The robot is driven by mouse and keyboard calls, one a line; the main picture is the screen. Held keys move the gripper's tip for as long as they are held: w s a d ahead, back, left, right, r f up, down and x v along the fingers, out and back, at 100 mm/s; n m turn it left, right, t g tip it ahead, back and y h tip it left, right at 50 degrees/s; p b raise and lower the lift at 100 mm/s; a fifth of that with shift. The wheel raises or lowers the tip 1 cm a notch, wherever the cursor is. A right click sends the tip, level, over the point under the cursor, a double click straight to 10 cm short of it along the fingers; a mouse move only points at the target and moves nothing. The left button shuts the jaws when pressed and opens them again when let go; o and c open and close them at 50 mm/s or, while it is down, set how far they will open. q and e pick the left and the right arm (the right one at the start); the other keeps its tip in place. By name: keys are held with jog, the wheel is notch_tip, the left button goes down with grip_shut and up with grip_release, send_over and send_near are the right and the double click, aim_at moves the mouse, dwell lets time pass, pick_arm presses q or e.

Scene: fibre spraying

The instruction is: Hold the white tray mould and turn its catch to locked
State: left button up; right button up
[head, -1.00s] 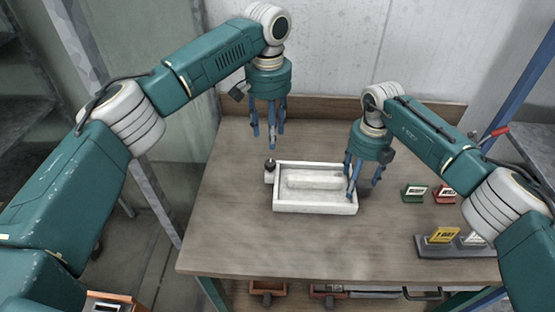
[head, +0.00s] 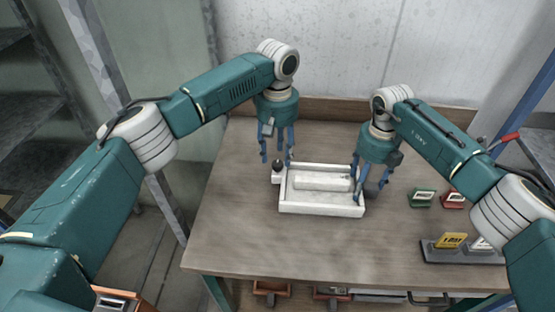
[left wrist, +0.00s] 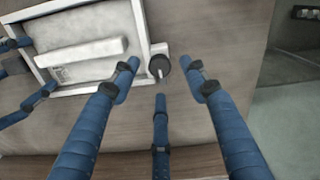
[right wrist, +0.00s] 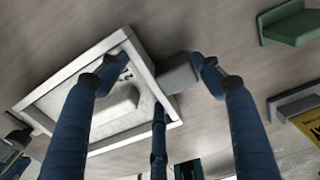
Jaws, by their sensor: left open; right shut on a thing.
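The white tray mould (head: 320,209) lies flat on the table, with a raised white bar inside it. Its catch, a dark round knob (head: 278,164), sits at its left end; it also shows in the left wrist view (left wrist: 160,66). My left gripper (head: 277,156) is open and empty, pointing down just above and behind the knob. In the left wrist view the knob appears just beyond the spread fingertips. My right gripper (head: 368,190) is shut on the mould's right end. In the right wrist view a grey block (right wrist: 177,73) at that end sits between its fingers.
A green card holder (head: 422,198) and a red one (head: 453,199) stand right of the mould. A dark rack (head: 462,256) with a yellow card (head: 450,240) is nearer the front right. The table's left and front parts are clear. A low back rail (head: 335,112) runs behind.

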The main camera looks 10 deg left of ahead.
aim_at(278, 163)
pick_arm(q)
jog(key=shift+f, duration=1.75)
grip_shut()
